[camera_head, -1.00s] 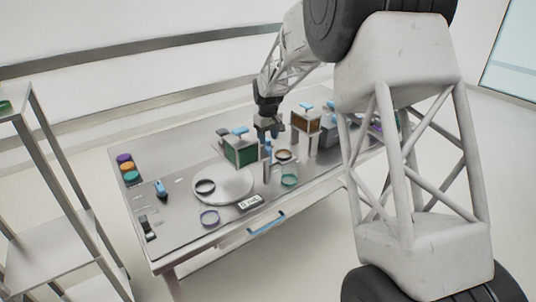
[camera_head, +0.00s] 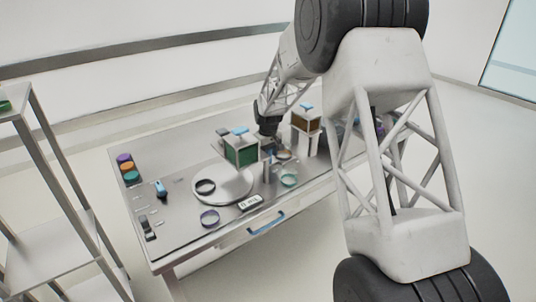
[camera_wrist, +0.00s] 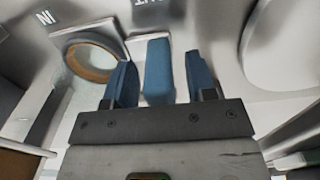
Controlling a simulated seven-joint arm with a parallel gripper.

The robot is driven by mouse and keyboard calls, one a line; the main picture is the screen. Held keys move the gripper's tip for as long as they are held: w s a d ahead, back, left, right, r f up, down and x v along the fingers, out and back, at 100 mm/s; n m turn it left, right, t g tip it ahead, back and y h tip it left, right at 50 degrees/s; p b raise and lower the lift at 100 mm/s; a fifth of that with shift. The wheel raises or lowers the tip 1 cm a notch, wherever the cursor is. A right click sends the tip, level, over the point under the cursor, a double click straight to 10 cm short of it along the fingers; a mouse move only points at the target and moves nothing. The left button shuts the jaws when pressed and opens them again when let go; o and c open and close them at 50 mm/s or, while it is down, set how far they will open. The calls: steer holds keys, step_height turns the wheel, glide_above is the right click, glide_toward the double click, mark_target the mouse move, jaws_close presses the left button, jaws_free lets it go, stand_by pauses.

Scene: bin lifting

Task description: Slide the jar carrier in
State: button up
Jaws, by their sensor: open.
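I cannot tell for certain which part is the jar carrier. My gripper (camera_head: 268,146) is low over the middle of the table, between the green-fronted box (camera_head: 242,153) and the brown-fronted box (camera_head: 306,124). Its fingertips are hidden in the head view. In the wrist view my gripper (camera_wrist: 158,75) has its two blue fingers apart, with a blue block (camera_wrist: 158,68) between them and a gap on each side. A small grey upright (camera_head: 267,168) stands in front of my gripper in the head view. A brown-rimmed ring (camera_wrist: 90,58) lies left of the fingers.
A round pale plate (camera_head: 224,188) carries a dark ring. A blue drawer handle (camera_head: 266,224) is on the table front. A metal shelf (camera_head: 60,240) stands at left.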

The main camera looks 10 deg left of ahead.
steer(key=shift+f, duration=0.15)
jaws_close()
stand_by(0.4)
steer(key=w+d, duration=0.5)
steer(key=shift+w+d, duration=0.15)
steer(key=shift+w, duration=0.05)
jaws_free()
steer(key=shift+r, duration=3.95)
